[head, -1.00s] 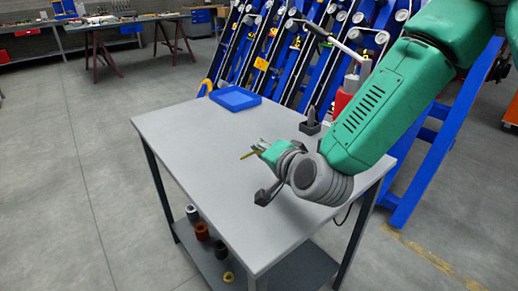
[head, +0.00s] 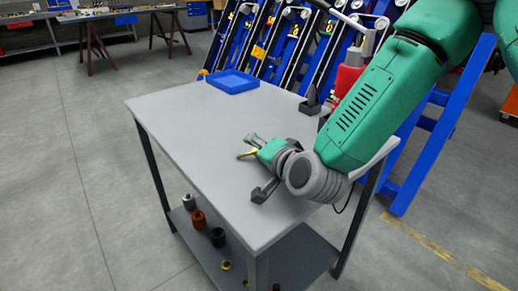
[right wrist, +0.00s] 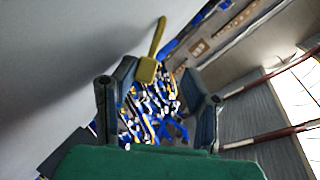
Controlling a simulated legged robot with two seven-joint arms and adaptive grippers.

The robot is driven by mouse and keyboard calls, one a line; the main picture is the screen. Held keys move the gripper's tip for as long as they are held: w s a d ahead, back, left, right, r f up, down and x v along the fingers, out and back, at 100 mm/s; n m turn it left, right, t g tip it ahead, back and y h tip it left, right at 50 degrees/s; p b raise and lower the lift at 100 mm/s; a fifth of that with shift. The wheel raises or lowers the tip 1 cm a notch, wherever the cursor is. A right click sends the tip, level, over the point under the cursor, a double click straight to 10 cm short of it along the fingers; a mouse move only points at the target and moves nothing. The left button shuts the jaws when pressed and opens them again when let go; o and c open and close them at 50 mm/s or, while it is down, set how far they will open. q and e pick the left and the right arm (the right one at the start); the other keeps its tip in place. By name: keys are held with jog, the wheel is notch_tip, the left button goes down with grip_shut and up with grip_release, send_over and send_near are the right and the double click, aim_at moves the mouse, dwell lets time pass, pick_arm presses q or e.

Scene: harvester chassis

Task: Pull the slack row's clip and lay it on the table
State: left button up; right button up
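The yellow clip (head: 247,155) is at the tips of my right gripper (head: 252,147), over the near middle part of the grey table (head: 185,120). In the right wrist view the clip (right wrist: 147,68) shows a squarish head and a thin handle. Its head is close to the left finger, and a wide gap separates it from the right finger. The two fingers of my right gripper (right wrist: 160,100) stand apart. I cannot tell whether the clip touches the finger or rests fully on the table. My left gripper is not in view.
A blue tray (head: 233,82) sits at the table's far edge. A dark holder (head: 311,106) stands near the right edge, by a red item (head: 347,80). Blue racks (head: 290,50) stand behind. Several spools (head: 198,219) are on the lower shelf. The table's left half is clear.

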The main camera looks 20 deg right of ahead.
jog(key=shift+a, duration=0.25)
jog(key=shift+s+r, duration=0.1)
jog(key=shift+s, duration=0.1)
jog(key=v, duration=0.6)
jog(key=shift+s+d, duration=0.1)
jog(key=shift+d, duration=0.15)
jog(key=shift+s, duration=0.3)
jog(key=shift+s+a+r, duration=0.1)
